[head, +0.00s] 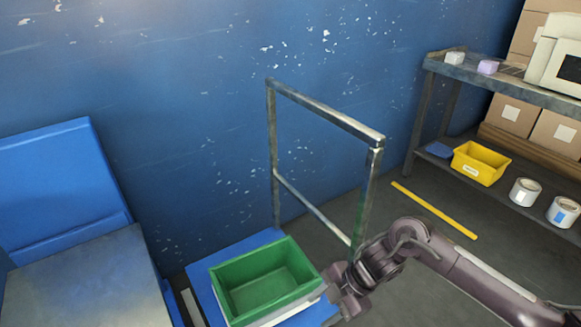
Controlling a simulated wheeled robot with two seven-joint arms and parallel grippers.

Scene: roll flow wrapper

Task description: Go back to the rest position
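My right arm (455,268) comes in from the lower right. Its gripper (345,293) is beside the right edge of a green crate (235,283), and its fingers are too small and dark to tell open from shut. I cannot tell whether it touches the crate. The green crate looks empty inside and stands on a blue platform (222,256). My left gripper is not in view.
A metal rail frame (325,112) stands behind the crate. A blue machine with a grey top (85,280) is at left. A shelf (505,85) at right holds small blocks, a yellow bin (480,163) and cans (524,191). A yellow line (433,210) marks the floor.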

